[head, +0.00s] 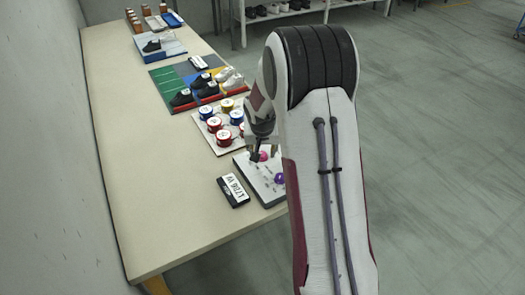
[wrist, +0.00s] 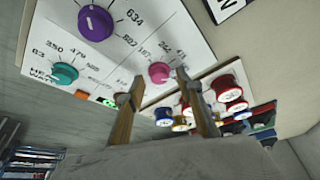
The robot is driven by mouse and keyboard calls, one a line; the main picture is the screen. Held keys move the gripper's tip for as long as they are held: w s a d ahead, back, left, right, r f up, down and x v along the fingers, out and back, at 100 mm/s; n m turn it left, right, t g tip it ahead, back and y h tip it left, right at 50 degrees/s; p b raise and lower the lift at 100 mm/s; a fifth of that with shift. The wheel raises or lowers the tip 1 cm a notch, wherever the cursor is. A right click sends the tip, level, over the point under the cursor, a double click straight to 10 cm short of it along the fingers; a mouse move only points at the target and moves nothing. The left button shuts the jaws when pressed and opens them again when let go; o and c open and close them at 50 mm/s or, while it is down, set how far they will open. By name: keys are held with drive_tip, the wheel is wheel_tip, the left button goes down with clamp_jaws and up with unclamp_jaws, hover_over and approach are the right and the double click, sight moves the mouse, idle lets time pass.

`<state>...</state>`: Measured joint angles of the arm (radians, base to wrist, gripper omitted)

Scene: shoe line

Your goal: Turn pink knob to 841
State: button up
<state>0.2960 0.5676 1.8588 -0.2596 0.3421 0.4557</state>
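The pink knob (wrist: 159,72) is on a white control panel (wrist: 115,68) with printed numbers around it. In the head view the pink knob (head: 263,156) is partly behind my gripper (head: 264,152). In the wrist view my gripper (wrist: 159,79) is open, with its two fingers apart and the pink knob showing between their tips. I cannot tell whether the fingers touch it. The number the pink knob points to is too small to read. A purple knob (wrist: 96,23) and a teal knob (wrist: 64,74) are on the same panel.
A black box with a white label (head: 233,191) lies left of the panel. A board with red, blue and yellow spools (head: 222,137) stands behind it. Coloured mats with shoes (head: 183,97) are farther back. The table's left side (head: 150,170) is clear.

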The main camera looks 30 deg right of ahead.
clamp_jaws()
drive_tip(key=shift+a+m+h, duration=0.1)
drive_tip(key=shift+m+h, duration=0.2)
drive_tip(key=shift+m, duration=0.5)
drive_tip(key=shift+w+a+m+g+h, duration=0.1)
drive_tip(key=shift+m+g+h, duration=0.25)
drive_tip(key=shift+m, duration=0.85)
drive_tip(key=shift+w+m+g+h, duration=0.15)
drive_tip(key=shift+m+g, duration=0.4)
drive_tip(key=shift+m, duration=0.65)
